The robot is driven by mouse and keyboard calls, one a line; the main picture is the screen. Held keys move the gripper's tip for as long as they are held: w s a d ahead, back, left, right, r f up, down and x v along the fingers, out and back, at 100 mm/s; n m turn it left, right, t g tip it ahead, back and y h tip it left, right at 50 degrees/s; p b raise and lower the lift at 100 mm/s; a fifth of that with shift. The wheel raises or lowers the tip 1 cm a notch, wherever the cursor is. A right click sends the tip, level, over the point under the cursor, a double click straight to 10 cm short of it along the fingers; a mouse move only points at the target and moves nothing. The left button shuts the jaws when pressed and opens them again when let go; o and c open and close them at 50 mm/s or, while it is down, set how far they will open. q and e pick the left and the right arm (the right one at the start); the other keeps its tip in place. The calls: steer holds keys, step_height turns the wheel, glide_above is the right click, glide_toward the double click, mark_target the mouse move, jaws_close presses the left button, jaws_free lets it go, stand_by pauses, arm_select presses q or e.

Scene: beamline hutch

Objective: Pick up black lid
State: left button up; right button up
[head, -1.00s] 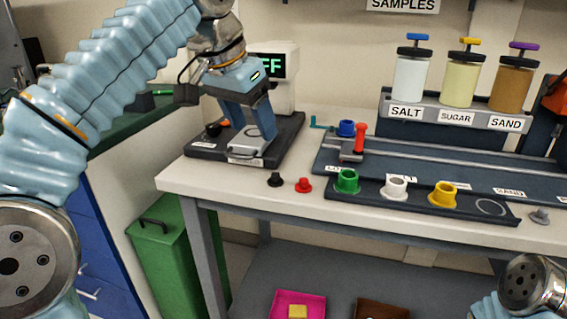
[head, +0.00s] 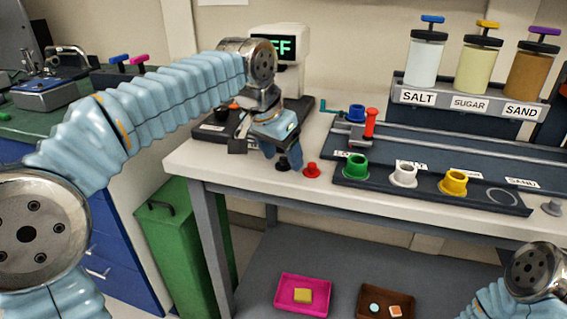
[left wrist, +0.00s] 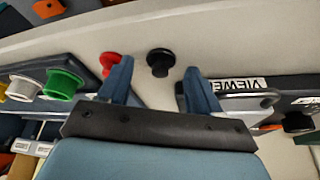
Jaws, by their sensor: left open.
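The black lid (head: 283,163) stands on the white table near its front edge, just left of the red lid (head: 312,170). In the left wrist view the black lid (left wrist: 159,62) shows between the two fingertips, a little beyond them. My left gripper (head: 283,155) is open above and around the lid in the head view, and it also shows in the left wrist view (left wrist: 158,80) with nothing held. The fingers partly hide the lid in the head view. My right gripper is not visible; only part of my right arm shows at the lower right.
The red lid stands close to the right finger's side in the head view. The viewer base (head: 212,135) is behind my left gripper. Jars stand on a back rack.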

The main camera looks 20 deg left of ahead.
arm_select(q)
steer(key=shift+f, duration=0.15)
steer(key=shift+c, duration=0.2)
steer(key=c, duration=1)
steer(key=shift+c, duration=0.2)
steer(key=shift+r, duration=0.3)
step_height(320, 180, up, 2)
steer(key=shift+w+r, duration=0.1)
steer(key=shift+r, duration=0.1)
steer(key=s+d+r, duration=0.6)
steer(key=s+r, duration=0.4)
steer(key=s, duration=0.2)
steer(key=shift+s+d, duration=0.3)
